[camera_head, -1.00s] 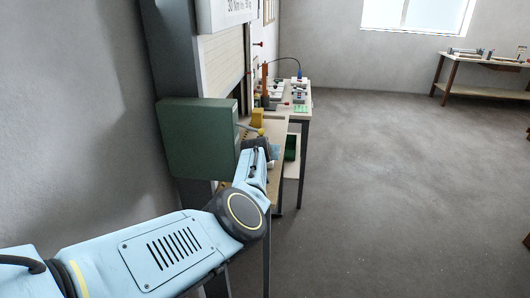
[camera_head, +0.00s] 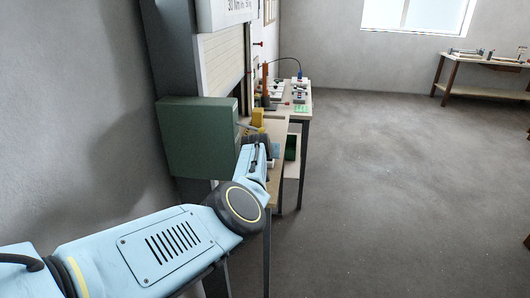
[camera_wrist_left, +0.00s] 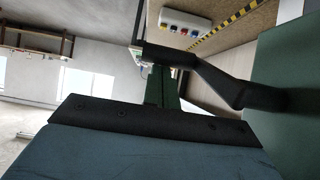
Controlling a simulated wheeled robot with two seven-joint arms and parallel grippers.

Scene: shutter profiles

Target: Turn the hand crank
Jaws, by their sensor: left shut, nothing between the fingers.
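A green box (camera_head: 197,137) stands out at the left beside the wall in the head view. A thin grey bar (camera_head: 245,127), seemingly the hand crank, shows at its right side and is partly hidden. My left gripper (camera_head: 257,139) is close to it, dark and small in this view. In the left wrist view a black bent crank arm (camera_wrist_left: 222,82) runs from the green box (camera_wrist_left: 290,75) at the right to a spot just ahead of my gripper. My left gripper is shut and empty. I cannot tell whether it touches the crank. My right gripper is not in view.
A bench (camera_head: 296,114) with small tools and parts stands beyond the gripper. A yellow block (camera_head: 257,117) sits near the box. A second table (camera_head: 487,66) is at the far right. The floor (camera_head: 390,190) to the right is clear.

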